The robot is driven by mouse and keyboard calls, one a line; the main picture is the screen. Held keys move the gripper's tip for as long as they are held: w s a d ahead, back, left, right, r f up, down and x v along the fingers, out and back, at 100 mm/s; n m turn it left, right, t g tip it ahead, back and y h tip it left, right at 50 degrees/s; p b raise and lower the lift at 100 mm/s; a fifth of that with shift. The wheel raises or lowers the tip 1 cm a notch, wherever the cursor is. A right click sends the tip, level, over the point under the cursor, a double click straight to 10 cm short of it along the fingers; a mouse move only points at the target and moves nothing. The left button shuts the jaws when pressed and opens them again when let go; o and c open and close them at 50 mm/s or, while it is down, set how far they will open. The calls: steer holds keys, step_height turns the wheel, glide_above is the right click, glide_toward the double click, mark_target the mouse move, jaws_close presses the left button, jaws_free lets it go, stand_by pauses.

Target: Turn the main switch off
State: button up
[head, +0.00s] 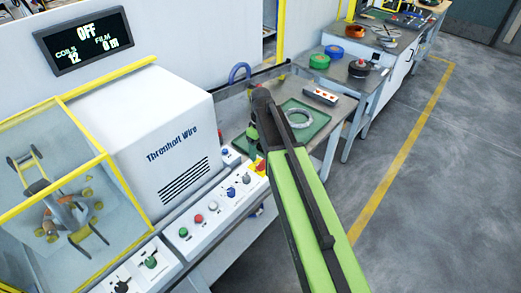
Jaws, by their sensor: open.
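The main switch (261,169), a red knob on a yellow plate, is at the far right end of the white control panel, partly hidden by my arm. The knob's angle is too small to read. My gripper (258,155) points down just above or at the switch. It is open, but its fingers are mostly hidden behind my green arm link. I cannot tell whether they touch the knob. The display (83,41) on the wall reads OFF, with coils 12 and film 0 m.
The panel (205,217) has several other knobs and buttons close to the switch. The white machine housing (150,130) and a yellow-framed guard stand left. A metal table behind holds a green tray (318,123) with a coil and a button box (320,95). Floor at right is clear.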

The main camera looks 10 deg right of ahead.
step_height(320, 180, up, 11)
steer(key=p, duration=0.9)
steer(key=shift+f, duration=0.15)
steer(key=s+f+m+b, duration=0.3)
steer(key=s+f+b, duration=0.1)
steer(key=s, duration=0.3)
steer(key=s+f+m+b, duration=0.3)
steer(key=s+m+b, duration=0.1)
steer(key=s, duration=0.3)
steer(key=shift+s+a+f, duration=0.3)
steer(key=shift+a+f, duration=0.05)
steer(key=shift+a, duration=0.1)
